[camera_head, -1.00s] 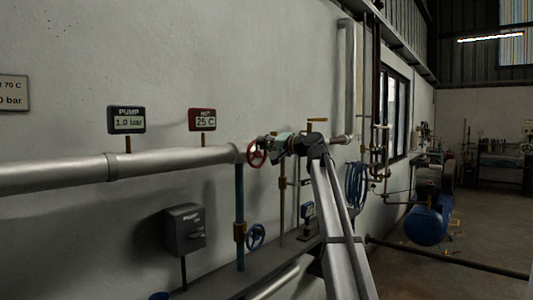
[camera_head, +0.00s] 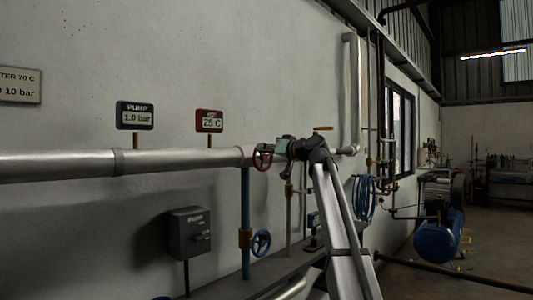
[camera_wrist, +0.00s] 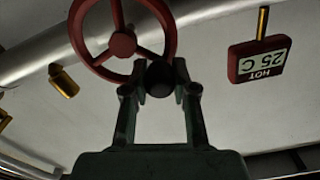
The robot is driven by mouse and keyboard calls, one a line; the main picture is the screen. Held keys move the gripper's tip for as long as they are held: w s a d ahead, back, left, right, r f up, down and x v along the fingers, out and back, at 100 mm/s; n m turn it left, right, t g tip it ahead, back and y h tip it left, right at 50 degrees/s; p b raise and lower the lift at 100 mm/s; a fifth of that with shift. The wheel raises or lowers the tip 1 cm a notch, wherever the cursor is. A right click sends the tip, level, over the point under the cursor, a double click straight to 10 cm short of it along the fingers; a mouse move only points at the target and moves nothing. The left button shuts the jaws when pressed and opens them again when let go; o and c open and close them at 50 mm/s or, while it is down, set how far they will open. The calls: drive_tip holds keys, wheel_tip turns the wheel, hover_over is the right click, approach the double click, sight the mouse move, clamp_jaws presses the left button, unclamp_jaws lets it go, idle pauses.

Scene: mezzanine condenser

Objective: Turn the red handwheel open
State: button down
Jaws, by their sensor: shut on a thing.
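The red handwheel (camera_head: 262,160) sits at the right end of the large silver pipe in the head view. In the wrist view the handwheel (camera_wrist: 122,44) fills the upper left, with its hub and spokes visible. My gripper (camera_head: 268,150) reaches the wheel from the right in the head view. In the wrist view my gripper (camera_wrist: 160,80) has its two fingertips at the lower right of the rim, shut on a dark rounded piece there. The fingers hide part of the rim, and how that dark piece joins the wheel is hard to see.
A pump display (camera_head: 135,115) reading 1.0 bar and a HOT display (camera_head: 209,121) reading 25 C stand above the silver pipe (camera_head: 60,165). A blue handwheel (camera_head: 261,242) and a grey pump box (camera_head: 189,233) are below. A blue compressor (camera_head: 436,242) stands at right.

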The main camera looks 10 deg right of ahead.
drive_tip(key=shift+a+f, duration=0.1)
idle(0.4)
drive_tip(key=c, duration=0.9)
unclamp_jaws()
drive_tip(key=shift+s, duration=0.1)
drive_tip(key=v, duration=1.2)
